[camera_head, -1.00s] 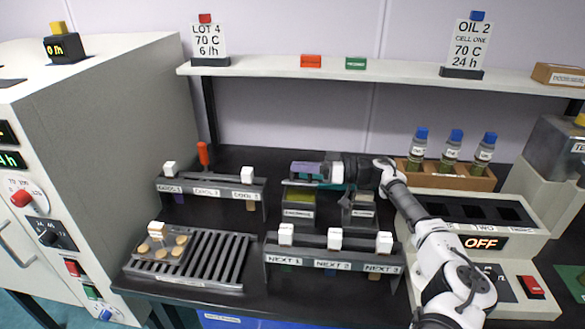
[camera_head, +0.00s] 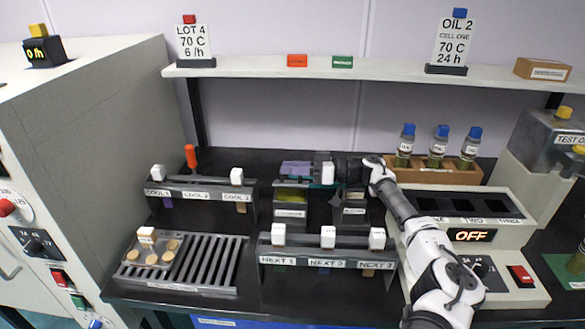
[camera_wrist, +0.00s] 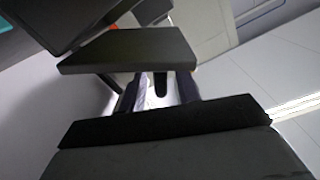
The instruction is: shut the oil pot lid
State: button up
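My gripper (camera_head: 322,173) is above the back middle of the bench, over two small labelled pots. The left pot (camera_head: 291,212) shows a yellow-green strip at its top. The right pot (camera_head: 352,212) is grey and stands partly under my arm. The labels are too small to read, so I cannot tell which is the oil pot. In the wrist view a flat dark grey plate (camera_wrist: 130,50) crosses in front of my fingers, which stand a little apart. I cannot tell whether the plate is a lid or whether the fingers touch it.
The NEXT rack (camera_head: 345,262) stands in front of the pots and the COOL rack (camera_head: 201,208) to their left. Several blue-capped bottles (camera_head: 437,150) and an OFF panel (camera_head: 472,236) are at right.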

jog(key=shift+r, duration=0.1)
notch_tip(320, 180, up, 20)
jog(key=b, duration=0.3)
dwell(0.3)
